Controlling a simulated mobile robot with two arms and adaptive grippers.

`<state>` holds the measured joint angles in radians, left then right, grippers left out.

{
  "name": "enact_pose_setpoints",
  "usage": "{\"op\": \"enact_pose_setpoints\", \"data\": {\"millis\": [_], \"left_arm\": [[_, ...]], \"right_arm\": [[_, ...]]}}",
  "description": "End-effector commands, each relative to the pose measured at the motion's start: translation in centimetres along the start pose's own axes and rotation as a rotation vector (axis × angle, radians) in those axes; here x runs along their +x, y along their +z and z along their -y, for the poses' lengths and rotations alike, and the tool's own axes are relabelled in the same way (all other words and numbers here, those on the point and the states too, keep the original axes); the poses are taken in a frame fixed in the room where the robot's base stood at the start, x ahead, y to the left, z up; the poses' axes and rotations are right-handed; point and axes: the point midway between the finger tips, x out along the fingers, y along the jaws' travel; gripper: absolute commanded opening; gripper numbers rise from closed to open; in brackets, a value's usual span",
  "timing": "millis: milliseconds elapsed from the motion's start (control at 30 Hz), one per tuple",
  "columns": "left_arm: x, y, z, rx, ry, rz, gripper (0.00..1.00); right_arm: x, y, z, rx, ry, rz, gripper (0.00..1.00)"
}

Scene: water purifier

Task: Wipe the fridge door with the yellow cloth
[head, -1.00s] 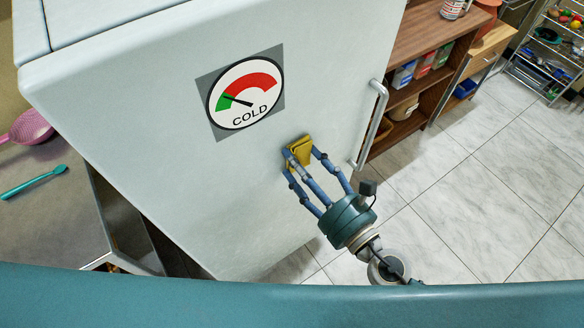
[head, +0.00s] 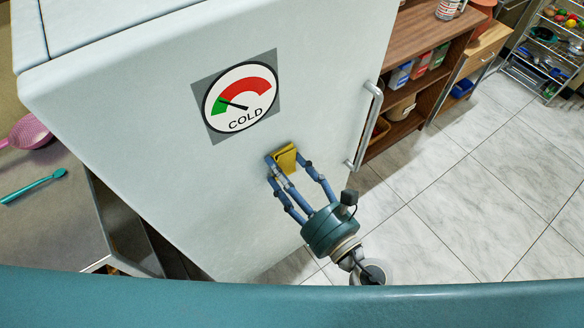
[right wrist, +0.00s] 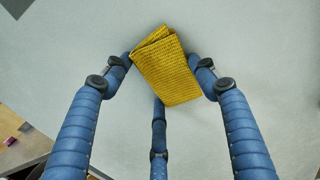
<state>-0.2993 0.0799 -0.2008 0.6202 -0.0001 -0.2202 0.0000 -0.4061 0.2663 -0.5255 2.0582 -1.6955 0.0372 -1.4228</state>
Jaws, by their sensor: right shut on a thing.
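The white fridge door (head: 200,170) fills the middle of the head view, with a round COLD gauge sticker (head: 241,97) on its upper part and a metal handle (head: 366,128) at its right edge. My right gripper (head: 285,165) is shut on the folded yellow cloth (head: 286,157) below the gauge. The cloth is at the door surface; I cannot tell how firmly it touches. In the right wrist view the cloth (right wrist: 168,68) sits between the blue fingers, with the pale door behind it. My left gripper is not in view.
A counter (head: 55,215) with a pink strainer (head: 30,132) and a teal utensil (head: 35,186) is at the left. A wooden shelf (head: 425,40) with containers stands to the right of the fridge. A wire rack (head: 545,50) is at the far right. The tiled floor (head: 470,200) is clear.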

Motion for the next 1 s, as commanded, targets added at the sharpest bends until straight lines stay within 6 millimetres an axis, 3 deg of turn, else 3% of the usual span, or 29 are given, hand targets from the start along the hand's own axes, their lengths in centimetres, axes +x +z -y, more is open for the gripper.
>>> {"op": "enact_pose_setpoints", "data": {"millis": [167,700,1000], "left_arm": [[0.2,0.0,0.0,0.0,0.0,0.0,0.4],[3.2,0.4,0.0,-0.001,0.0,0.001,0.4],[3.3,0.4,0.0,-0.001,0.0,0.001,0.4]], "right_arm": [[-0.2,0.0,-0.7,0.005,0.016,0.002,0.3],[-5.4,-0.3,-0.2,0.001,0.006,-0.001,0.3],[-6.0,0.0,-0.1,0.002,0.005,0.0,0.3]]}}
